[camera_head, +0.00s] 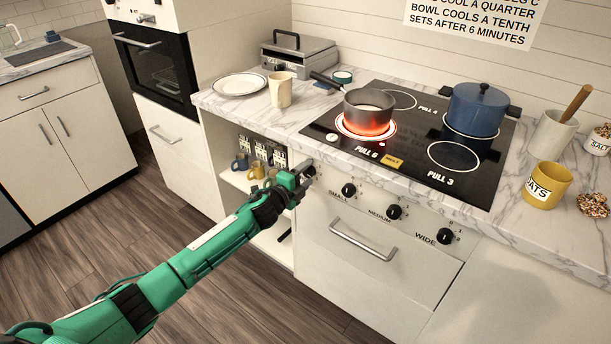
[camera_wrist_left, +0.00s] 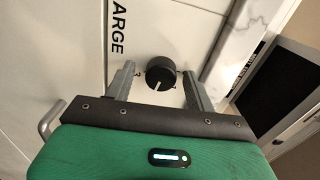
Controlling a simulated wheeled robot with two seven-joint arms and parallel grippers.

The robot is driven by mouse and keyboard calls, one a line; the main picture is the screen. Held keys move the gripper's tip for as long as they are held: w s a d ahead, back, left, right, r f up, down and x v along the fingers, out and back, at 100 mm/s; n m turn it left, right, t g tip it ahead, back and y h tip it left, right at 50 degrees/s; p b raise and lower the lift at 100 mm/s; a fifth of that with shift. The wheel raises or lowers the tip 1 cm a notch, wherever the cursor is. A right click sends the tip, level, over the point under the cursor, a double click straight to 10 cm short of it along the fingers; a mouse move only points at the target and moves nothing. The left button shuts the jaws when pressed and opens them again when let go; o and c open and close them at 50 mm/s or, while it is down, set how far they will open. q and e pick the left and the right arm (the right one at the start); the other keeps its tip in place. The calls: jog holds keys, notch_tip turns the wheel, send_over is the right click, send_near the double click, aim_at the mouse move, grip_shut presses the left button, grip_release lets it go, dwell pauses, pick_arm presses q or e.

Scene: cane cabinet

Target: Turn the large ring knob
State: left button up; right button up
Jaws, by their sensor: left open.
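The large ring knob (camera_wrist_left: 160,73) is a round black knob with a white pointer mark on the cream stove front. In the left wrist view, lettering ending "ARGE" (camera_wrist_left: 118,28) is beside it. My left gripper (camera_wrist_left: 154,80) is open, with one finger on each side of the knob; I cannot tell whether they touch it. In the head view, my left gripper (camera_head: 303,176) is at the left end of the knob row and partly hides this knob. Its label is hidden there. My right gripper is not in view.
Other knobs are small (camera_head: 348,189), medium (camera_head: 394,212) and wide (camera_head: 444,236). A grey saucepan (camera_head: 369,103) stands on a glowing red ring (camera_head: 366,128). A drawer handle (camera_head: 363,240) juts out below.

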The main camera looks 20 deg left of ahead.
pick_arm(q)
jog(key=v, duration=1.3)
jog(key=shift+s, duration=0.4)
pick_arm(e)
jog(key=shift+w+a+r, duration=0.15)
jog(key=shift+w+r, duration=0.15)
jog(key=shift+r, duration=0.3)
pick_arm(q)
jog(key=shift+a, duration=0.15)
